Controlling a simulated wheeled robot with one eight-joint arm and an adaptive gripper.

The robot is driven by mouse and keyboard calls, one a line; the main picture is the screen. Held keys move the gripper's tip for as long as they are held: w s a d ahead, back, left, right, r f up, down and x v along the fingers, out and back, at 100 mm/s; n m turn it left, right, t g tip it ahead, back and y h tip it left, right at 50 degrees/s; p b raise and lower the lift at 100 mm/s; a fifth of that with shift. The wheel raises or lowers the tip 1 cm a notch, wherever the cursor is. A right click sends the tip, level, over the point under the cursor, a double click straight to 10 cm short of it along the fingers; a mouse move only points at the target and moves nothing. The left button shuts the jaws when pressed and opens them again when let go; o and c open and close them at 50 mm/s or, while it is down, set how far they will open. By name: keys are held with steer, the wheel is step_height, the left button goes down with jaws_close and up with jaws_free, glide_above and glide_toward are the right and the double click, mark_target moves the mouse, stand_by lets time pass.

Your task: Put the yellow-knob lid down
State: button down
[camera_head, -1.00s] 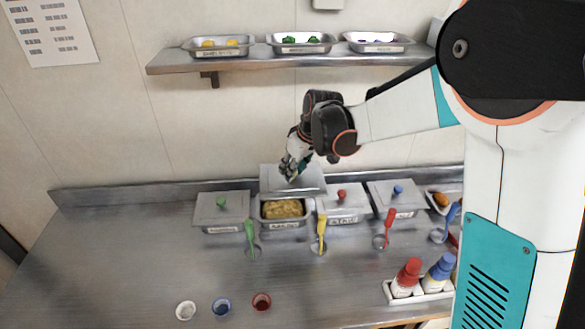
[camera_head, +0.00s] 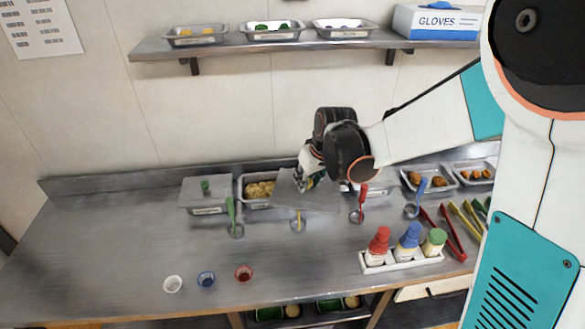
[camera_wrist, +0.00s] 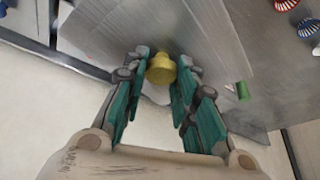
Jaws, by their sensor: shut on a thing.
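The yellow-knob lid (camera_head: 318,201) is a flat grey plate, held tilted above the counter in the head view. My gripper (camera_head: 306,181) is shut on its yellow knob (camera_wrist: 161,68), which shows between the teal fingers in the wrist view. The lid's plate (camera_wrist: 205,35) also fills the top middle there. An open pan of yellowish food (camera_head: 259,189) sits to the left of the lid, and the lid hides its right part. The pans right of it are largely hidden behind the lid and my gripper. I cannot tell whether the lid touches anything.
A lidded green-knob pan (camera_head: 205,195) stands at the left. Green (camera_head: 231,210), yellow (camera_head: 298,221), red (camera_head: 361,203) and blue (camera_head: 418,195) handled ladles lie in front. A bottle rack (camera_head: 405,261), tongs (camera_head: 453,232) and small cups (camera_head: 206,279) are nearby. The left counter is clear.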

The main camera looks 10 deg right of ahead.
mark_target(337, 201)
steer(key=s+d+m, duration=0.1)
steer(key=s+d, duration=0.1)
steer(key=s+d+f+m+h, duration=0.1)
steer(key=s+d, duration=0.1)
steer(key=s+d+f+m, duration=0.1)
steer(key=s+d+m, duration=0.1)
steer(key=d, duration=0.1)
steer(key=shift+s+d+f+h, duration=0.1)
steer(key=shift+f+h, duration=0.15)
steer(key=shift+h, duration=0.05)
steer(key=f, duration=0.2)
steer(key=s+f, duration=0.1)
steer(key=f, duration=0.2)
steer(key=shift+f, duration=0.15)
steer(key=shift+s+p, duration=0.25)
steer(key=shift+p, duration=0.45)
